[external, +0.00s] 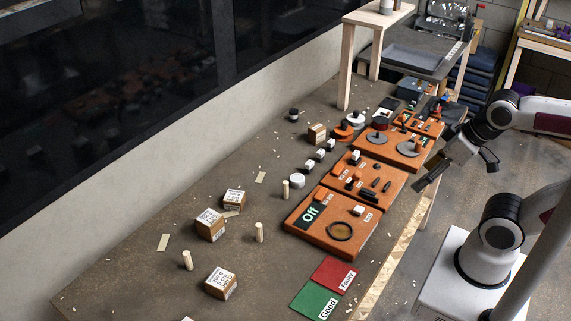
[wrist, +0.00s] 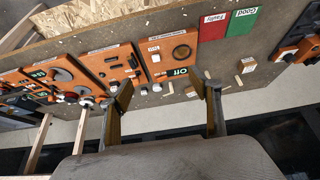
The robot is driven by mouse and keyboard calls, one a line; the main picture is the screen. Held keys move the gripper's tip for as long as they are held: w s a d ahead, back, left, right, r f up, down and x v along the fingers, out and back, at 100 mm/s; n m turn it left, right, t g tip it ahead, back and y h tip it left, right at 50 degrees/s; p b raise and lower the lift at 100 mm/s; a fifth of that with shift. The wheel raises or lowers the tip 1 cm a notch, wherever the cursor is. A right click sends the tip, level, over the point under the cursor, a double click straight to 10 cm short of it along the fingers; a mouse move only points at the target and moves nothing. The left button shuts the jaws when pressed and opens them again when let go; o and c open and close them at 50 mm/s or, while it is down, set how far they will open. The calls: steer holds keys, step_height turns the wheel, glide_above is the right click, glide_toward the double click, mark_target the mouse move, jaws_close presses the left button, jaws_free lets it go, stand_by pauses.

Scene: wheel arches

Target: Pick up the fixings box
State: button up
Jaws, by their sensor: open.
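Several small brown boxes with white printed labels stand on the table. In the external view one box (external: 221,284) is at the front, a second (external: 210,226) and third (external: 234,199) sit close together behind it, and another (external: 317,134) stands farther back. The print is too small to tell which is the fixings box. In the wrist view one box (wrist: 247,65) lies right of the fingers. My gripper (external: 422,181) is open and empty, at the table's right edge beside the orange boards, well away from the front boxes. Its spread fingers (wrist: 166,92) frame the wrist view.
Orange boards (external: 301,239) with switches and parts line the table's right side. A red card (external: 334,271) and green card (external: 313,301) lie in front of them. Wooden pegs (external: 259,232) stand among the boxes. A wooden frame (external: 346,65) rises at the back.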

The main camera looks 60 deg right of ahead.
steer(key=w+a+r+n+t+y, duration=0.1)
steer(key=w+a+n+t+y, duration=0.15)
steer(key=w+a, duration=1.2)
steer(key=m+t, duration=0.1)
steer(key=t, duration=0.3)
glide_above(229, 285)
steer(key=s+d, duration=0.2)
steer(key=d, duration=0.1)
step_height(229, 285, down, 17)
steer(key=shift+t+h, duration=0.35)
steer(key=shift+t, duration=0.1)
steer(key=f, duration=0.2)
steer(key=s+a+f, duration=0.1)
steer(key=f, duration=0.1)
steer(key=a+f, duration=0.1)
steer(key=f, duration=0.1)
steer(key=shift+s+a, duration=0.2)
steer(key=shift+s, duration=0.2)
steer(key=shift+s+a+f, duration=0.15)
steer(key=shift+s+f, duration=0.1)
steer(key=shift+f, duration=0.25)
steer(key=shift+x, duration=1.35)
